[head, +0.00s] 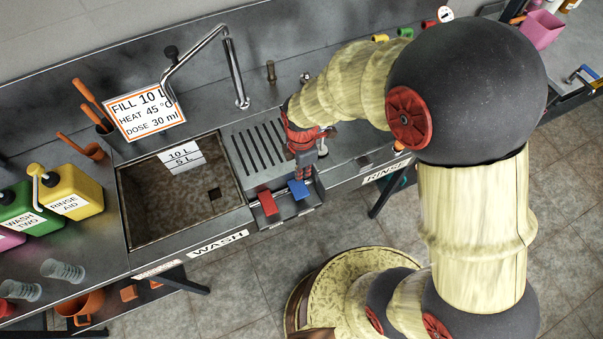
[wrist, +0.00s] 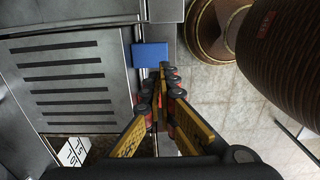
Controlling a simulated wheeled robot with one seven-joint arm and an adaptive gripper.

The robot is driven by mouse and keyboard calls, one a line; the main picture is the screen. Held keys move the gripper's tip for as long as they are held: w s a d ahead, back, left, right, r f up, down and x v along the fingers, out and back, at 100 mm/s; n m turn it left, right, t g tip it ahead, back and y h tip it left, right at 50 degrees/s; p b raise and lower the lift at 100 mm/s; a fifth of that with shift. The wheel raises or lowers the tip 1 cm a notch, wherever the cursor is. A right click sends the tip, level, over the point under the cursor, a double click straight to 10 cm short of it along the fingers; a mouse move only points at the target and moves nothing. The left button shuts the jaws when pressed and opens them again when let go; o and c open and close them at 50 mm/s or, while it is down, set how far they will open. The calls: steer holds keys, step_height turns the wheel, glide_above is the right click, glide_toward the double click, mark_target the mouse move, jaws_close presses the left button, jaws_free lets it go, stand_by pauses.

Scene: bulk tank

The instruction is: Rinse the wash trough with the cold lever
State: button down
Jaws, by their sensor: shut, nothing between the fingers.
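The wash trough (head: 150,235) is an open metal basin at the left in the head view, with a stained brown inside and a small dark square on its floor. No water shows in it. A red lever (head: 267,203) and a blue lever (head: 299,190) stick out at the front edge, right of the trough. The blue lever also shows in the wrist view (wrist: 150,55); the red one is hidden there. My gripper (head: 299,177) is shut and empty, fingers down, right at the blue lever. I cannot tell whether the fingertips touch it.
A slotted drainboard (head: 255,150) lies right of the trough. Yellow (head: 75,192) and green (head: 25,208) jugs stand at left. The floor in front is tiled.

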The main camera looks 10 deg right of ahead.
mark_target(301, 193)
step_height(301, 193, down, 11)
steer(key=shift+f+b, duration=0.2)
steer(key=shift+b, duration=1.05)
steer(key=shift+f, duration=0.1)
